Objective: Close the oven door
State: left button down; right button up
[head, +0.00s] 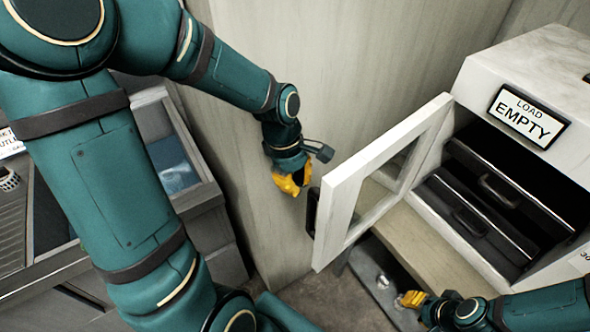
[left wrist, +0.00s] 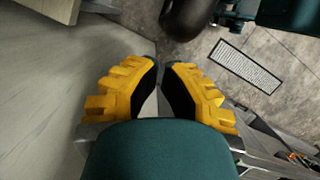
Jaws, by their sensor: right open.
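The white oven (head: 545,85) stands at the right of the head view. Its door (head: 335,218), a white frame with a window, stands wide open, swung out to the left. A dark handle (head: 311,212) shows on the door's outer edge. My left gripper (head: 292,182) is left of the door near the handle, with no clear contact. Its yellow fingers show empty in the left wrist view (left wrist: 161,75), tips close with a narrow gap. My right gripper (head: 408,299) is open and low, below the oven and right of the door.
Dark trays (head: 490,190) with handles sit inside the oven, under a "LOAD EMPTY" sign (head: 528,117). A pale wall panel (head: 310,60) stands behind my left arm. A grey cabinet (head: 205,195) is at the left. A shelf (head: 425,250) lies below the oven.

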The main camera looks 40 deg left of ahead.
pick_arm(q)
jog(key=shift+x, duration=2.35)
jog(key=shift+w+d, duration=0.15)
